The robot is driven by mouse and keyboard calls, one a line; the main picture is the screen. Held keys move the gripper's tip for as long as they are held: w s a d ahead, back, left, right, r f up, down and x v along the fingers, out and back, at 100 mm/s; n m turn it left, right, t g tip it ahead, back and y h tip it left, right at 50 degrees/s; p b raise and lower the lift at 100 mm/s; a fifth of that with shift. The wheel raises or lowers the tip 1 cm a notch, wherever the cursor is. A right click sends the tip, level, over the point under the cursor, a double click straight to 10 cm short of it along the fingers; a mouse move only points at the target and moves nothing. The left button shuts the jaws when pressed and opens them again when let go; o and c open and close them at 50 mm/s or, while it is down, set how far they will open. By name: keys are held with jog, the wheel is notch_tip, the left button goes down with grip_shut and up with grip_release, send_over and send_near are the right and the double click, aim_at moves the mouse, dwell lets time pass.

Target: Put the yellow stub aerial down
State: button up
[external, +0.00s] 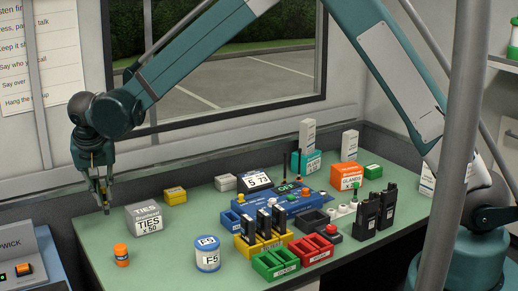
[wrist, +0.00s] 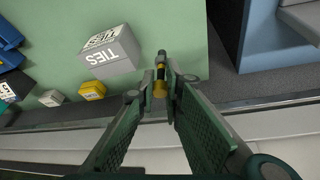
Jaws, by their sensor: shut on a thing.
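The yellow stub aerial (wrist: 160,88) is a short piece with a yellow band and a dark tip. It sits between the fingertips of my gripper (wrist: 161,80) in the wrist view. In the external view my gripper (external: 103,190) points down over the left end of the green table (external: 165,250), left of the grey TIES box. The jaws are shut on the aerial. In that view the aerial is small and largely hidden by the fingers. I cannot tell whether its tip touches the table.
The grey TIES box (external: 144,217) stands just right of my gripper. A small yellow box (external: 175,195) is behind. Radios and coloured trays crowd the middle. The table's left end has free room.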

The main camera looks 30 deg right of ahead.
aim_at(107, 212)
jog(key=shift+f, duration=2.05)
jog(key=shift+f+b, duration=0.35)
jog(key=shift+f, duration=1.55)
jog(key=shift+f, duration=0.15)
jog(key=o, duration=0.8)
jog(key=p+v, duration=0.1)
jog(key=v, duration=1.1)
jog(key=shift+d+r, duration=0.1)
jog(key=shift+r, duration=0.1)
